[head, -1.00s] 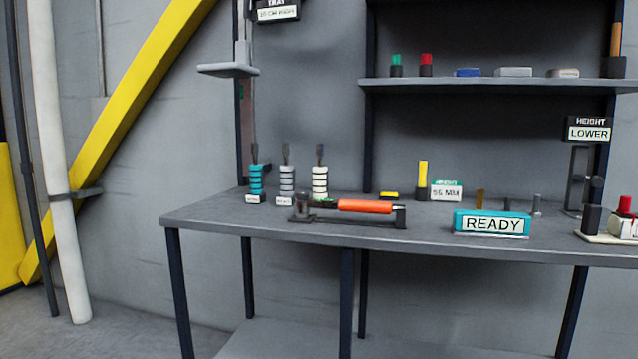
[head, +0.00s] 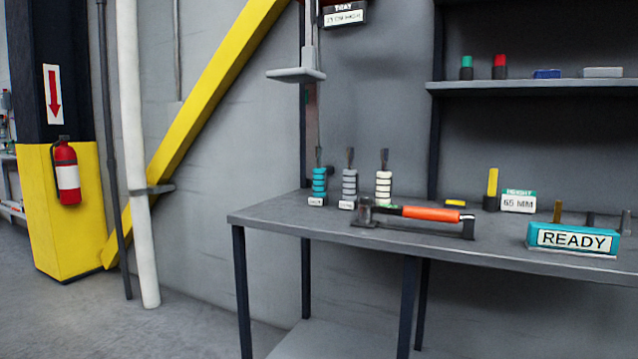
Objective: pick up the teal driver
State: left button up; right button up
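The teal driver (head: 319,186) stands upright at the left end of the workbench (head: 290,222), its dark shaft pointing up and a small label at its foot. A grey driver (head: 349,188) and a white driver (head: 383,187) stand in a row to its right. Neither of my grippers shows in the head view.
An orange-handled tool (head: 430,213) lies on a dark stand right of the drivers. A teal READY sign (head: 572,239) sits at the bench's front right. A small tray (head: 295,75) juts out above the drivers. Floor left of the bench (head: 190,325) is clear.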

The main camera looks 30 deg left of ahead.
aim_at(319, 197)
jog(key=u, duration=0.85)
